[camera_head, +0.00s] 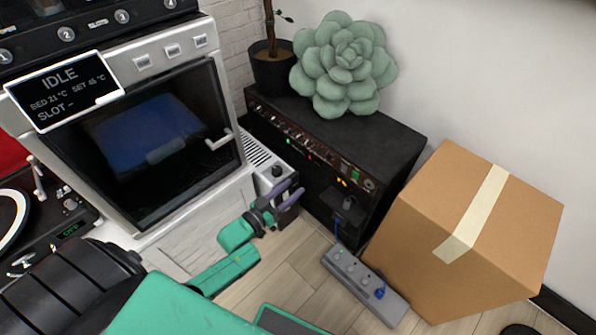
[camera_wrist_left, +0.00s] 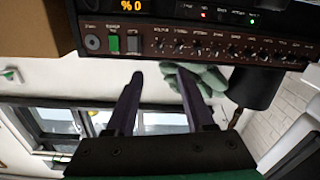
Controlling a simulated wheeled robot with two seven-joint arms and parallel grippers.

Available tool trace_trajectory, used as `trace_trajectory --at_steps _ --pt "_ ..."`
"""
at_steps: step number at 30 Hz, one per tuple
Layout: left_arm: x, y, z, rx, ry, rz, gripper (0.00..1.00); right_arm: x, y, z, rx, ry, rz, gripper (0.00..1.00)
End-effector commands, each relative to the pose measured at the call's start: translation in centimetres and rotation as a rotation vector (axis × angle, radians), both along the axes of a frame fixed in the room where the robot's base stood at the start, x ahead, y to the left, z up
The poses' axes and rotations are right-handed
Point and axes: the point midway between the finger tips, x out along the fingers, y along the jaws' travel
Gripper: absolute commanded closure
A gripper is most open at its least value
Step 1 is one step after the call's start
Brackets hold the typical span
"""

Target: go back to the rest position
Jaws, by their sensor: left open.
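My left gripper (camera_head: 295,187) is in the head view, held low between the printer cabinet and the black amplifier. Its two dark purple fingers are apart, with nothing between them. In the left wrist view the same fingers (camera_wrist_left: 160,76) stand open and empty, pointing towards the amplifier's control panel (camera_wrist_left: 200,45). My green and black left arm comes in from the lower left of the head view. My right gripper does not show.
The amplifier (camera_head: 350,135) carries a pale green succulent (camera_head: 343,65) and a potted plant (camera_head: 272,72). The white printer (camera_head: 150,125) reads IDLE. A cardboard box (camera_head: 470,225) and a grey power strip (camera_head: 362,285) stand right. Bare wood floor (camera_head: 290,262) lies below the gripper.

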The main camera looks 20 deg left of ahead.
Motion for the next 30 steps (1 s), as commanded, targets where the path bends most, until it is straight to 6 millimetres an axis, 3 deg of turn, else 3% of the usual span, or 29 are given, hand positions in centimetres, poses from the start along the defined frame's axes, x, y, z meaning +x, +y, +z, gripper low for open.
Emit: trace_trajectory --at_steps 7,8,11,15,18,21,26,27,30 --pt "-0.1 0.0 -0.7 0.010 0.028 0.008 0.46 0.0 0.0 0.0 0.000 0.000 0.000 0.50" --pt "-0.2 0.0 -1.5 0.022 0.058 0.016 0.46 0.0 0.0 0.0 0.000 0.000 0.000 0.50" --pt "-1.8 0.2 -6.5 0.105 0.261 0.062 0.46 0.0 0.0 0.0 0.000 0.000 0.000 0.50" --pt "-7.4 0.9 -14.9 0.261 0.650 0.105 0.46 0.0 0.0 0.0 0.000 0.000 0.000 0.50" --pt "-12.0 1.2 -18.7 0.343 0.880 0.103 0.46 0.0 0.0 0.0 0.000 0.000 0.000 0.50" --pt "-16.7 1.3 -21.2 0.408 1.080 0.087 0.46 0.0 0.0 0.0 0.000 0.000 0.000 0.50" --pt "-24.2 1.3 -23.2 0.487 1.372 0.038 0.46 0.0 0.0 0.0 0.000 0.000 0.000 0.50" --pt "-24.8 1.6 -21.5 0.495 1.381 0.035 0.46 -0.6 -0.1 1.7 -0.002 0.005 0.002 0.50" --pt "-26.2 2.0 -20.1 0.504 1.379 0.031 0.46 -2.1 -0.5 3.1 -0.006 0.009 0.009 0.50"
